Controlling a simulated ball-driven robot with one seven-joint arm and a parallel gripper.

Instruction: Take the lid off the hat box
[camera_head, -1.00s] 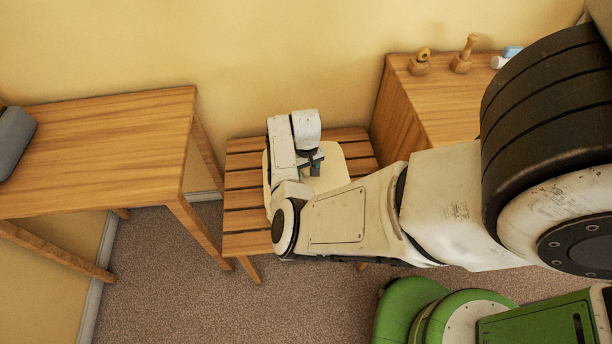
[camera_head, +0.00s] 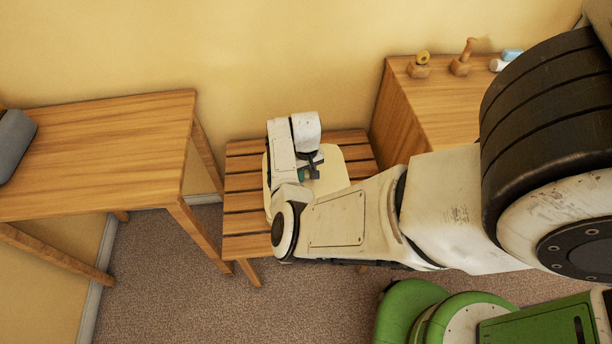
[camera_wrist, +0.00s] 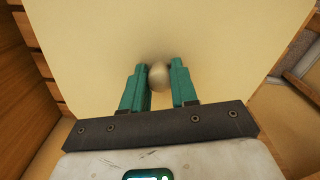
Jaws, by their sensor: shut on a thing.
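The hat box lid (camera_wrist: 155,30) is a flat cream panel that fills most of the wrist view, with a round pale knob (camera_wrist: 158,76) on it. My gripper (camera_wrist: 158,80) has its two teal fingers closed around the knob, one on each side. In the head view the cream lid (camera_head: 331,174) shows on the slatted bench, partly hidden by my arm. My gripper (camera_head: 311,172) is over its middle in that view. The walls of the box are hidden beneath the lid and arm, so I cannot tell whether the lid sits on the box.
The slatted wooden bench (camera_head: 245,197) stands between a wooden table (camera_head: 110,150) on the left and a wooden cabinet (camera_head: 440,105) on the right. Small wooden items (camera_head: 462,58) stand on the cabinet. The yellow wall (camera_head: 250,60) is close behind the bench.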

